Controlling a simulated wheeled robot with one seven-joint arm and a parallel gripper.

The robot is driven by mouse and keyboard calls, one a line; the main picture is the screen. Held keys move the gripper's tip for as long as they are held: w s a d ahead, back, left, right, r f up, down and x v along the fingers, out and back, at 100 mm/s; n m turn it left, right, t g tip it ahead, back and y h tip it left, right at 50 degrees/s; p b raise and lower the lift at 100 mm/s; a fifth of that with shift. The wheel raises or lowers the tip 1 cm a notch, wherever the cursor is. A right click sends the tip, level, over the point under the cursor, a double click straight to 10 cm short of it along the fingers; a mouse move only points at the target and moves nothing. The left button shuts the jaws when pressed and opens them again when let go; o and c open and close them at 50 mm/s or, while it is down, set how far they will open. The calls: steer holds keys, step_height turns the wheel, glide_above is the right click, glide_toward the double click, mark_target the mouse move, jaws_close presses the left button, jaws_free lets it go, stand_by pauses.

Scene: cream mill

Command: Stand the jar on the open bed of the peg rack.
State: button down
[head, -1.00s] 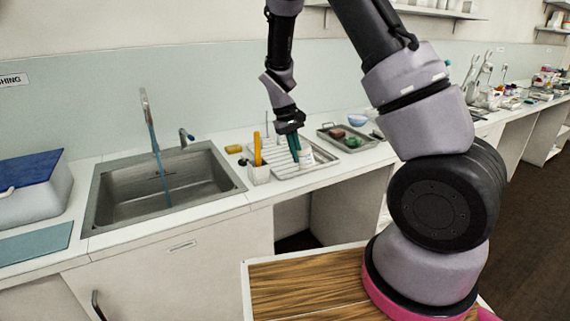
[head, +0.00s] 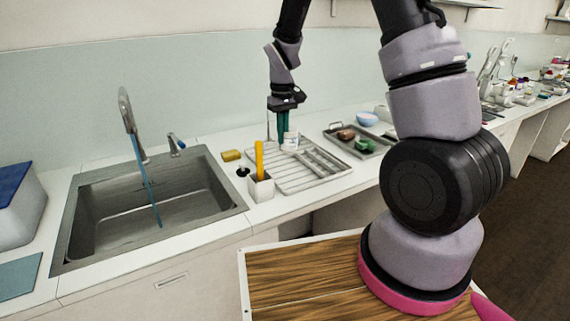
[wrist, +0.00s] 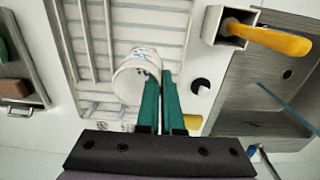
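The jar (wrist: 130,78) is small and white with blue marks. In the head view the jar (head: 291,141) shows at my fingertips, over the back of the rack. The peg rack (head: 318,178) is a pale slatted tray on the counter; its slats also show in the wrist view (wrist: 98,40). My gripper (head: 283,137) points down with teal fingers close together. In the wrist view my gripper (wrist: 159,74) appears shut on the jar's right edge, the left finger covering part of it. The jar's underside is hidden, so contact with the rack cannot be told.
A white holder (head: 261,188) with a yellow-handled tool stands at the rack's left front. A steel sink (head: 90,255) lies further left. A grey tray (head: 372,147) with small items is on the right. A yellow sponge (head: 231,155) lies behind the holder.

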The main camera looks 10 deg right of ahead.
mark_target(283, 151)
step_height(283, 151, down, 8)
steer(key=shift+f, duration=0.2)
stand_by(0.3)
steer(key=c, duration=1.1)
jaws_free()
steer(key=shift+f, duration=0.15)
